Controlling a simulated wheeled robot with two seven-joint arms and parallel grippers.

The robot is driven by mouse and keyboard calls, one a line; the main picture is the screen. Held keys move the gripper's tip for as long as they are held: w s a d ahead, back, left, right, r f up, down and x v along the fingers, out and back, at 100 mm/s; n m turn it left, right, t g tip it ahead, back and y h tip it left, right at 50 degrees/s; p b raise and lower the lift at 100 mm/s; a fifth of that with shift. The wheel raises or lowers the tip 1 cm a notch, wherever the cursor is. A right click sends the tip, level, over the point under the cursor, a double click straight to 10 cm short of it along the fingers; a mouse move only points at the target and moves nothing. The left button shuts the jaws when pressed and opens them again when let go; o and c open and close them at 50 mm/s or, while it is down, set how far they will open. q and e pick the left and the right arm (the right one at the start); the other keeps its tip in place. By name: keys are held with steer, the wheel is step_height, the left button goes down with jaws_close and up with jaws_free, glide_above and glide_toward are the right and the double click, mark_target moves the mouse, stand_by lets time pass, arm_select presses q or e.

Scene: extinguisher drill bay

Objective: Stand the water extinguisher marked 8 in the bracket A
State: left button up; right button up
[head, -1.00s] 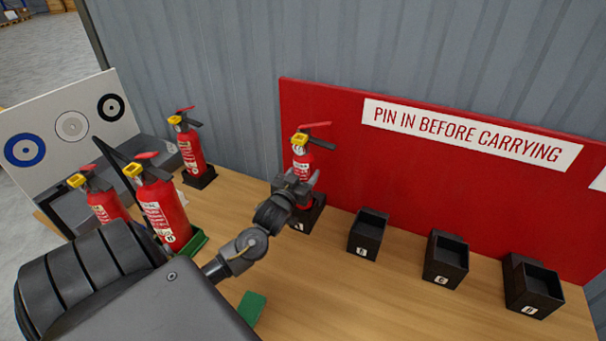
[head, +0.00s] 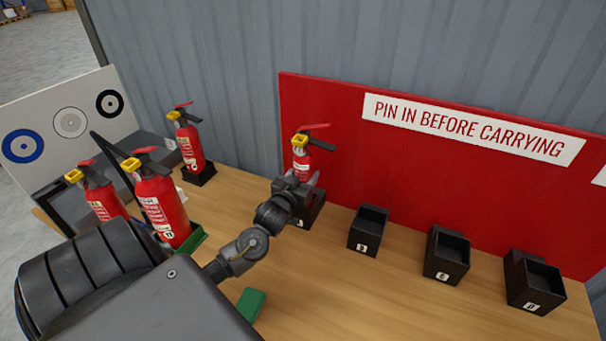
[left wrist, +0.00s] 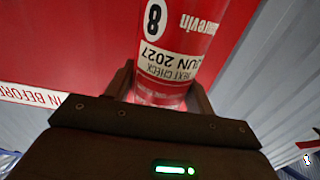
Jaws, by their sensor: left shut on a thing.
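The red water extinguisher marked 8 (head: 302,161) stands about upright at bracket A (head: 315,212), a black box against the red board. Its 8 label shows upside down in the left wrist view (left wrist: 187,45). My left gripper (head: 299,182) is shut around its body, with a finger on each side in the left wrist view. The gripper hides the extinguisher's base and much of the bracket, so I cannot tell whether it rests on the bracket floor. My right gripper is not in view.
Three empty black brackets (head: 367,231) (head: 446,257) (head: 534,283) stand to the right. Red extinguishers (head: 190,146) (head: 162,205) (head: 103,198) stand at the left. A green block (head: 251,304) lies near the front. The wooden table (head: 345,300) is clear in front of the brackets.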

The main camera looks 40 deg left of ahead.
arm_select(q)
steer(key=shift+f+b, duration=0.4)
steer(key=shift+f, duration=0.2)
stand_by(0.6)
stand_by(0.5)
steer(key=o, duration=1.6)
steer(key=shift+c, duration=0.2)
steer(key=shift+f, duration=0.3)
steer(key=b+v, duration=0.2)
steer(key=v, duration=0.9)
steer(key=shift+r, duration=0.25)
steer(key=shift+w, duration=0.1)
